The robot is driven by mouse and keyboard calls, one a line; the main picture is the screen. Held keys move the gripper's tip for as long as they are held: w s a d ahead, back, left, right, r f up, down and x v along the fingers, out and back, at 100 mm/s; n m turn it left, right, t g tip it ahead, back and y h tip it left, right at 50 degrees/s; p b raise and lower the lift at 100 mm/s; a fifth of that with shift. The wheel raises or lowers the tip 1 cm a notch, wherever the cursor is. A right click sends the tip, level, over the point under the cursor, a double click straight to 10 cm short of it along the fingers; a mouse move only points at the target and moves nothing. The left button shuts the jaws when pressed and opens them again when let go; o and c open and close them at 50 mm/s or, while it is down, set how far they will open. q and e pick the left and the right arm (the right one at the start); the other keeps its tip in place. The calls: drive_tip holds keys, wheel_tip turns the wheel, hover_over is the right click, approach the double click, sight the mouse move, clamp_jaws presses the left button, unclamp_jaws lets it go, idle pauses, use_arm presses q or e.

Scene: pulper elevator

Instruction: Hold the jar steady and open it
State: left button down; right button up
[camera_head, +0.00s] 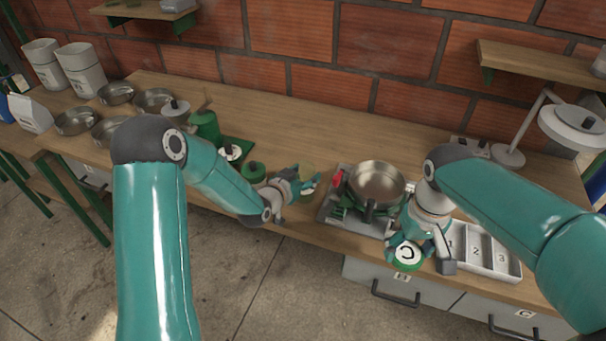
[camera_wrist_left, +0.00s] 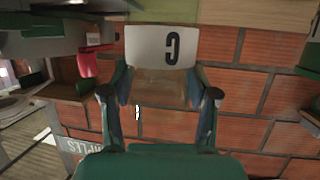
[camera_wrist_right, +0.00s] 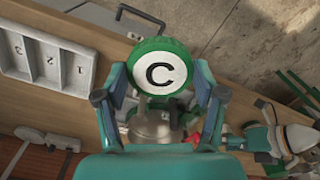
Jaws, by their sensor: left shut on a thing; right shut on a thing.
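A clear jar (camera_head: 307,171) with a yellowish tint is at my left gripper (camera_head: 298,184), near the front edge of the worktop. In the left wrist view, the jar's white label (camera_wrist_left: 162,46) with a black letter sits between the fingers, clear glass beside it. The left gripper is shut on the jar. My right gripper (camera_head: 421,240) is shut on a green lid (camera_head: 408,257) with a white top marked C. In the right wrist view the lid (camera_wrist_right: 160,73) sits at the fingertips. Lid and jar are well apart. What lies beneath the lid is unclear.
A metal pot (camera_head: 377,182) on a stand is between my grippers. A white compartment tray (camera_head: 506,262) is at the right, above drawers. Green-lidded items, including a green lid (camera_head: 253,172), stand left of the jar.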

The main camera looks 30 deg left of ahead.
use_arm(q)
drive_tip(key=shift+c, duration=1.5)
unclamp_jaws()
